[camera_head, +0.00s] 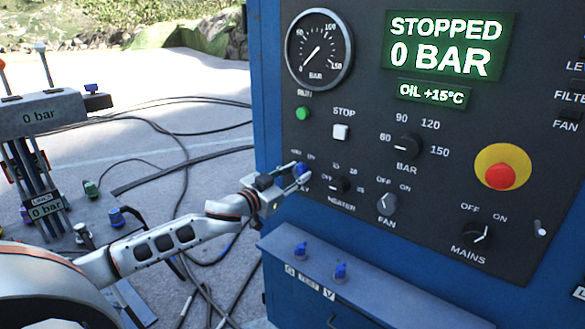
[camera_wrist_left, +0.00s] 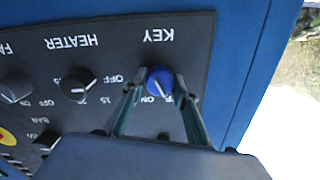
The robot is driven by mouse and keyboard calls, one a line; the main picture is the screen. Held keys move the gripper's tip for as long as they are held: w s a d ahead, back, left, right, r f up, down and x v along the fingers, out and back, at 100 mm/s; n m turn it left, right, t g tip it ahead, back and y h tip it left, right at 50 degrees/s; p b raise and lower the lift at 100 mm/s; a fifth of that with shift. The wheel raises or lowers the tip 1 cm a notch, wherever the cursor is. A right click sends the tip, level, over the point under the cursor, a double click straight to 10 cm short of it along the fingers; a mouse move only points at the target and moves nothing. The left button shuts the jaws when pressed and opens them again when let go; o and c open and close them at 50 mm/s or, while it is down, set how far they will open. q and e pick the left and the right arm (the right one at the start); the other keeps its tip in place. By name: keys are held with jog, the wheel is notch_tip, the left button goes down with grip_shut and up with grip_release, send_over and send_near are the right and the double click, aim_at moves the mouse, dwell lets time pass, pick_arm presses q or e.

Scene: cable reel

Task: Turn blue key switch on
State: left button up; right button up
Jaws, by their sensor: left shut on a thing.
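The blue key switch (camera_head: 299,168) sits at the lower left of the dark control panel. In the left wrist view, the blue knob (camera_wrist_left: 159,78) is under the upside-down label KEY, with a white pointer mark on its face. The mark slants down toward the gripper side; I cannot tell surely which label it meets. My left gripper (camera_head: 292,178) reaches the switch from the left, its fingers on both sides of the knob and shut on it. In the head view the gripper partly hides the switch and its labels. My right gripper is not in view.
The heater knob (camera_head: 338,184) and fan knob (camera_head: 388,203) are close to the right. A ledge (camera_head: 330,268) with two blue valves juts out below. The display (camera_head: 447,46) reads STOPPED, 0 BAR. Cables lie on the ground to the left.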

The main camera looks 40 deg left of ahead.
pick_arm(q)
jog(key=shift+r+p, duration=0.45)
jog(key=shift+p, duration=0.15)
jog(key=shift+f+m+p, duration=0.1)
jog(key=shift+m+p, duration=0.7)
jog(key=shift+p, duration=0.15)
jog(key=shift+f+m+p, duration=0.1)
jog(key=shift+m+p, duration=0.2)
jog(key=m+p, duration=0.2)
jog(key=m, duration=0.1)
jog(key=shift+f+m, duration=0.1)
jog(key=shift+m, duration=0.2)
jog(key=shift+m+p, duration=0.35)
jog(key=shift+m, duration=0.05)
jog(key=shift+m+p, duration=0.5)
jog(key=shift+m, duration=0.7)
jog(key=shift+f+m+p, duration=0.15)
jog(key=shift+m+p, duration=0.15)
jog(key=shift+m, duration=0.6)
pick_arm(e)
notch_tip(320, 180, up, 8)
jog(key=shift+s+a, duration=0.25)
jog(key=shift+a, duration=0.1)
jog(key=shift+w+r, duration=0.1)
